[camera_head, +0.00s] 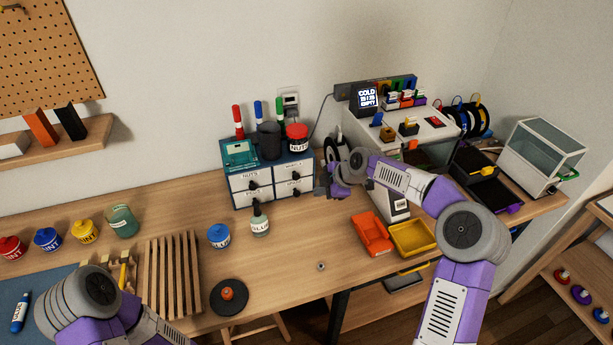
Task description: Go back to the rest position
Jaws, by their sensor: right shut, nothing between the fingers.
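My right arm comes in from the lower right and bends at a grey elbow joint. My right gripper (322,191) is shut and empty, beside the right front of the grey drawer unit (237,187). I cannot tell whether it touches the unit. The drawers look closed, and one is labelled NUTS. Only purple and grey links of my left arm show at the lower left; my left gripper is out of view. The printer (436,128) stands behind my right forearm, which hides part of it.
An orange tray (372,234) and a yellow tray (412,238) sit below my right forearm. A slatted rack (173,274) is near my left arm.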

